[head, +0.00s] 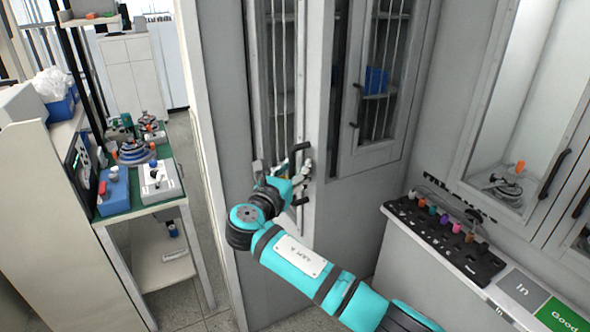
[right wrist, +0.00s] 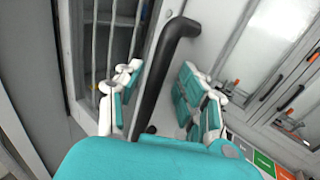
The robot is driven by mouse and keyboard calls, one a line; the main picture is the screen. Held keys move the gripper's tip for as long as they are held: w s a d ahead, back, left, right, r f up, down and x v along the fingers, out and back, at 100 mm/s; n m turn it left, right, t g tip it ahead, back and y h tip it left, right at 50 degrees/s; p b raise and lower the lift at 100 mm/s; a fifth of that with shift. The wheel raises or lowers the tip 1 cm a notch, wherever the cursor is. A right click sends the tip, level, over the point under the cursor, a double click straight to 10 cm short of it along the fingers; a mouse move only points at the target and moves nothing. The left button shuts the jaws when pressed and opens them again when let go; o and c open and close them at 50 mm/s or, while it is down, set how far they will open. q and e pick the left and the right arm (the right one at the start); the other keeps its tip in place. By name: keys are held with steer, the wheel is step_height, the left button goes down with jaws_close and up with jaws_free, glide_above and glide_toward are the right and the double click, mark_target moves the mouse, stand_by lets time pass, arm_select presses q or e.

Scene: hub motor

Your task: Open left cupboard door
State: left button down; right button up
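The left cupboard door (head: 283,60) is a tall grey-framed glass door with vertical bars at the top centre of the head view. Its dark handle (head: 292,160) is partly hidden by my right gripper (head: 300,174). In the right wrist view the black handle (right wrist: 158,75) stands between the two spread fingers of my right gripper (right wrist: 162,98). Gaps show on both sides, so the gripper is open around the handle and not closed on it. I cannot tell whether the door is slightly ajar. My left gripper is not in view.
The right cupboard door (head: 385,75) has its own dark handle (head: 356,106). A black tool rack (head: 445,240) sits on a ledge at right. A workbench (head: 185,190) with parts stands at left. Floor shows between bench and cupboard.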

steer(key=shift+a, duration=0.15)
steer(key=shift+s+a, duration=0.2)
steer(key=shift+s, duration=0.05)
steer(key=v, duration=1.1)
steer(key=shift+s, duration=0.1)
